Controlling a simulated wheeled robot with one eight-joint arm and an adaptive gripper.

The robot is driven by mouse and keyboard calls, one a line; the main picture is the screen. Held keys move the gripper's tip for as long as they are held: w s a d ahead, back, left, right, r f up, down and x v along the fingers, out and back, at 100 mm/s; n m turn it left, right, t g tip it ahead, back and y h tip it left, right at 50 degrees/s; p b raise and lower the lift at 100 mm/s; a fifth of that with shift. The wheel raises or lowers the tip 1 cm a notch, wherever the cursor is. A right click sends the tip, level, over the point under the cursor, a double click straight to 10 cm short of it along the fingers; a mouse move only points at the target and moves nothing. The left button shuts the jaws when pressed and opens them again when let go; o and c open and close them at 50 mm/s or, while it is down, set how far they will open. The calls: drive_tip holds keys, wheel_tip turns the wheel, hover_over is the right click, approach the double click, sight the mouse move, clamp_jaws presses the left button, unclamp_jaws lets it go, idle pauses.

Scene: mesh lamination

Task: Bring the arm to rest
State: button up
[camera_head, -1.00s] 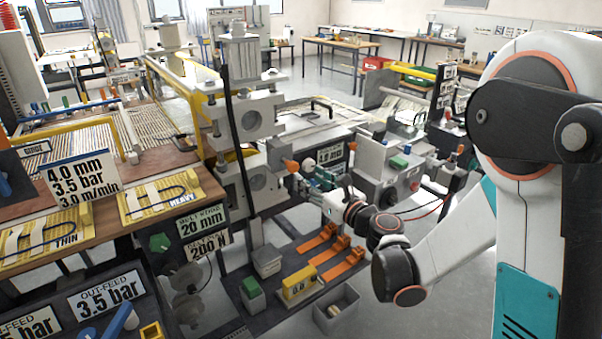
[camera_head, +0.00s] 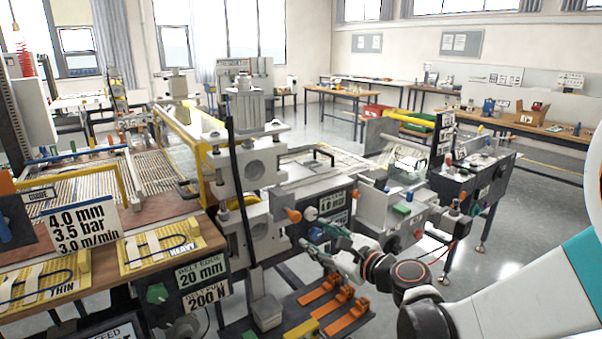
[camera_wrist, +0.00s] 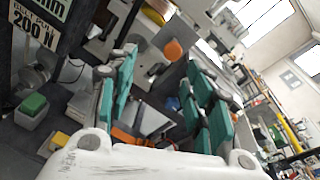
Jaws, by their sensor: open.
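My gripper (camera_head: 325,248) is in front of the laminating machine's base, above the orange clamps (camera_head: 345,318) on the dark lower shelf. In the wrist view my gripper (camera_wrist: 160,95) shows its two teal fingers spread apart, with nothing held between them. An orange knob (camera_wrist: 173,49) shows beyond the fingers in the wrist view. My arm reaches in from the right edge in the head view.
The roller stand (camera_head: 250,165) and a grey machine box (camera_head: 395,218) stand close behind my gripper. A wooden bench (camera_head: 95,240) with yellow sample boards is at left. The floor (camera_head: 520,230) at right is clear.

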drive_tip(key=s+d+f+n+g+h, duration=0.1)
drive_tip(key=s+d+n+g+h, duration=0.2)
drive_tip(key=s+d+n, duration=0.4)
drive_tip(key=s+d+n+g+h, duration=0.3)
drive_tip(key=s+d+n+h, duration=0.3)
drive_tip(key=s+n, duration=1)
drive_tip(key=s+d, duration=0.1)
drive_tip(key=s, duration=0.2)
drive_tip(key=shift+s+f+h, duration=0.2)
drive_tip(key=shift+f+h, duration=0.1)
drive_tip(key=shift+f, duration=0.1)
drive_tip(key=shift+c, duration=0.4)
